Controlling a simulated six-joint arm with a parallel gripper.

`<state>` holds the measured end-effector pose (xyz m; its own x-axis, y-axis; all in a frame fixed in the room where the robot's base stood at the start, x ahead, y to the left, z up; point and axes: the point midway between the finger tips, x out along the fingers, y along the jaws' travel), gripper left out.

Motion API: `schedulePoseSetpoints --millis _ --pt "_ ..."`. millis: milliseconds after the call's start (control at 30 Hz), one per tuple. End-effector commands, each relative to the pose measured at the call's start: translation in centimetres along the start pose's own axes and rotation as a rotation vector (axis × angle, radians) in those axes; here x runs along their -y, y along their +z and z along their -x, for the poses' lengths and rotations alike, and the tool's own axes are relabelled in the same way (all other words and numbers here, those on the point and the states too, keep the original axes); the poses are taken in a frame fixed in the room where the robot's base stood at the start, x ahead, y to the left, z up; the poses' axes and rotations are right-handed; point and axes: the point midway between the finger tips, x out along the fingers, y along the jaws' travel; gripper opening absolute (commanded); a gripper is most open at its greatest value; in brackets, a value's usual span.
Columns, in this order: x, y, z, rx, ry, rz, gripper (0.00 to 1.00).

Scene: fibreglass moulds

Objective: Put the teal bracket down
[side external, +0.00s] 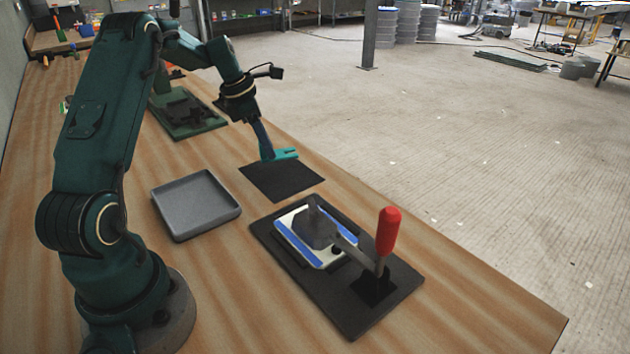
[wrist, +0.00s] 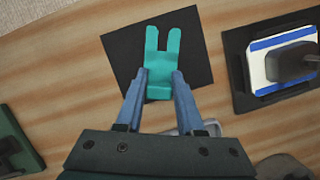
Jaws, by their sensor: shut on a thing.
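The teal bracket (wrist: 160,62) is a flat, two-pronged piece. It also shows in the side external view (side external: 286,154). My gripper (wrist: 160,84) is shut on its near end, with one blue finger on each side. The prongs point away from my gripper. The bracket is over the black square mat (wrist: 193,32), toward the mat's far edge in the side external view (side external: 283,182). I cannot tell whether the bracket touches the mat or is just above it.
A grey tray (side external: 196,204) stands left of the mat. A dark plate (side external: 345,322) with a red-handled clamp (side external: 388,232) over a white and blue block (side external: 292,232) is in front. A green fixture (side external: 190,122) is behind. The mat's front part is clear.

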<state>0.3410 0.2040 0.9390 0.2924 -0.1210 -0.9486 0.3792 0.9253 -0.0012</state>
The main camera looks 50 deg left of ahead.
Motion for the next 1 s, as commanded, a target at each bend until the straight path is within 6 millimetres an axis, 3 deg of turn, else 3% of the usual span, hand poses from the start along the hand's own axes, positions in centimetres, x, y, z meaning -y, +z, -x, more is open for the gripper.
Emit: schedulePoseSetpoints --millis 400,800,833,867,900,1000 --pt "0.0 -1.5 -4.7 0.000 -0.002 -0.001 0.00" --pt "0.0 -1.7 -5.1 0.002 0.001 -0.002 0.00" --pt "-0.1 -1.6 -5.1 0.002 0.001 -0.002 0.45" --pt "-0.1 -1.6 -5.0 0.002 0.001 -0.002 0.56" --pt "-0.1 -1.6 -5.0 0.002 0.001 -0.002 0.67" --pt "0.0 -1.6 -5.0 0.002 0.001 -0.002 0.67"
